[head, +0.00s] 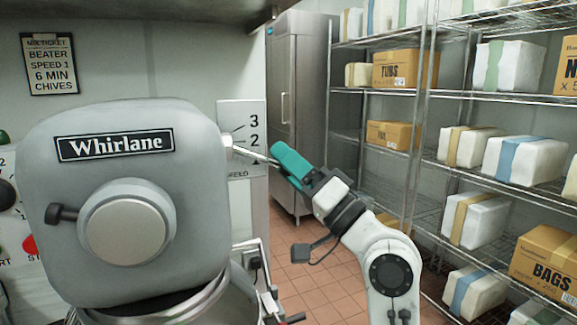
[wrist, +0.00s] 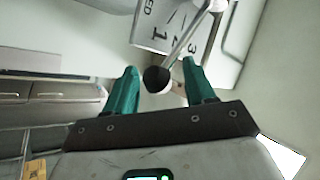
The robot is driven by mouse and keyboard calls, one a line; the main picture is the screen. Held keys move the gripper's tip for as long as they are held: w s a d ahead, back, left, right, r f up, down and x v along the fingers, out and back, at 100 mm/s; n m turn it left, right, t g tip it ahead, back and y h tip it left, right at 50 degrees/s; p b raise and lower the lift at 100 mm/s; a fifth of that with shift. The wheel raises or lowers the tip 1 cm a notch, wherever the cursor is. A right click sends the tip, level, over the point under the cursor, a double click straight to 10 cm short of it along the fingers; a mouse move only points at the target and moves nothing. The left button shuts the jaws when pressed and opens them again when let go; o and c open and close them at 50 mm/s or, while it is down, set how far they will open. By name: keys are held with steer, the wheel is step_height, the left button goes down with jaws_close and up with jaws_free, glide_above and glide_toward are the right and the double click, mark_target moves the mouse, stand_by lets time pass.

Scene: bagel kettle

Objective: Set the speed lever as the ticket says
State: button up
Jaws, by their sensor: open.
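The mix ticket (head: 50,63) on the wall at upper left reads beater, speed 1, 6 min, chives. The speed lever (head: 250,155) is a thin metal rod sticking out from the right side of the grey Whirlane mixer head (head: 120,205). In the wrist view the lever (wrist: 182,43) ends in a black knob (wrist: 157,79). My gripper (head: 278,152) has teal fingers at the lever's end. In the wrist view my gripper (wrist: 160,67) is open, with the knob between the fingers. The speed plate (head: 241,120) shows 3 and 2 in the head view; the lever's exact setting is unclear.
A steel fridge (head: 298,110) stands behind my gripper. Wire shelves with boxes (head: 405,70) and wrapped packs fill the right side. A steel bowl (head: 235,290) sits under the mixer head. Tiled floor (head: 325,270) is open between the mixer and shelves.

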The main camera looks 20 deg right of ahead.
steer(key=b+v, duration=0.2)
steer(key=v, duration=0.8)
steer(key=shift+s+d+f+b, duration=0.2)
steer(key=shift+s+b, duration=0.1)
steer(key=shift+b, duration=0.1)
steer(key=s+a+f+g+h+p, duration=0.1)
steer(key=s+f+g+h, duration=0.15)
steer(key=f, duration=0.75)
steer(key=s+f+n+g+h, duration=0.15)
steer(key=f+g, duration=0.25)
steer(key=f, duration=0.6)
steer(key=s+a+f+g+h+p, duration=0.1)
steer(key=f+g+h, duration=0.2)
steer(key=f, duration=0.8)
steer(key=s+d+f+g+h, duration=0.1)
steer(key=s+f+g, duration=0.2)
steer(key=s+f, duration=0.2)
steer(key=s+d+f+n+g+h, duration=0.1)
steer(key=s+f+g, duration=0.3)
steer(key=s, duration=0.7)
steer(key=s+d+f+n+g+h+p, duration=0.1)
steer(key=s+d+f+g+h, duration=0.1)
steer(key=s+f, duration=0.5)
steer(key=shift+s+d+f+g+h, duration=0.2)
steer(key=shift+s+g+h, duration=0.2)
steer(key=shift+s+g, duration=0.4)
